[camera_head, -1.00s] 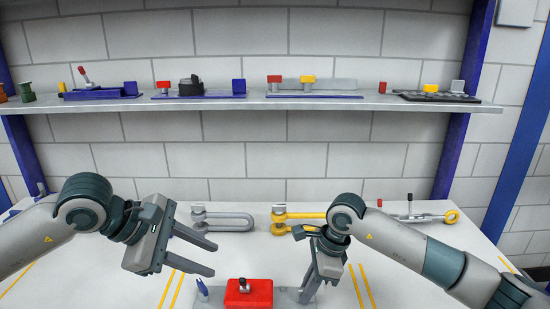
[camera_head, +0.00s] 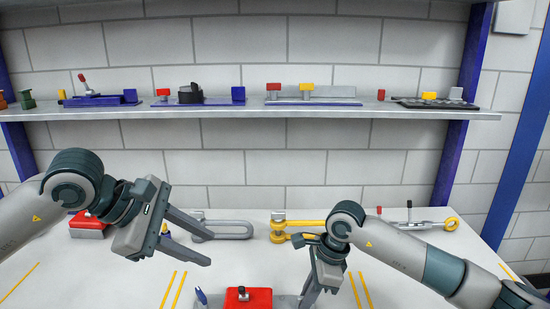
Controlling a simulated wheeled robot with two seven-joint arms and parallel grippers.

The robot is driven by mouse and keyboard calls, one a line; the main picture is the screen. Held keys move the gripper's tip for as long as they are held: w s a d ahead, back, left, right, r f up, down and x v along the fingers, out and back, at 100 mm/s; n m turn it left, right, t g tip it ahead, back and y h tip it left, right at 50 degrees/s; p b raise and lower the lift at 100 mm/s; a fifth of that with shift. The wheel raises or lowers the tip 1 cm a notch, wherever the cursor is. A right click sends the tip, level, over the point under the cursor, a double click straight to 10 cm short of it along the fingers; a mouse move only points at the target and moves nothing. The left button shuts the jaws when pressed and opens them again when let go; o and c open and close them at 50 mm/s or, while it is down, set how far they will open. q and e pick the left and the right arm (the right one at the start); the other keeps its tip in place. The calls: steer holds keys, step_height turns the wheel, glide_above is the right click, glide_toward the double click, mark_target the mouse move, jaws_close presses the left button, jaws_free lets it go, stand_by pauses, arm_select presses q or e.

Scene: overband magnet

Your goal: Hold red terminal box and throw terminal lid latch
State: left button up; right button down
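The red terminal box (camera_head: 257,298) is at the bottom centre of the head view, its lower part cut off by the picture edge. A small metal latch with a dark knob (camera_head: 242,293) stands on its top. My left gripper (camera_head: 211,250) is open and empty, up and left of the box, its two fingers pointing right and slightly down.
A grey shackle (camera_head: 230,229) and a yellow shackle (camera_head: 285,226) lie behind the grippers. Another red box (camera_head: 88,226) sits at left behind my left arm. A blue piece (camera_head: 201,297) stands left of the terminal box. A shelf (camera_head: 300,114) with several fixtures spans the back.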

steer(key=c, duration=1.8)
jaws_free()
steer(key=shift+o, duration=0.2)
steer(key=shift+r, duration=0.15)
steer(key=v, duration=1.1)
steer(key=shift+r, duration=0.35)
steer(key=shift+d+r, duration=0.1)
steer(key=shift+r, duration=0.05)
step_height(320, 180, up, 8)
steer(key=p, duration=0.3)
steer(key=shift+f, duration=0.2)
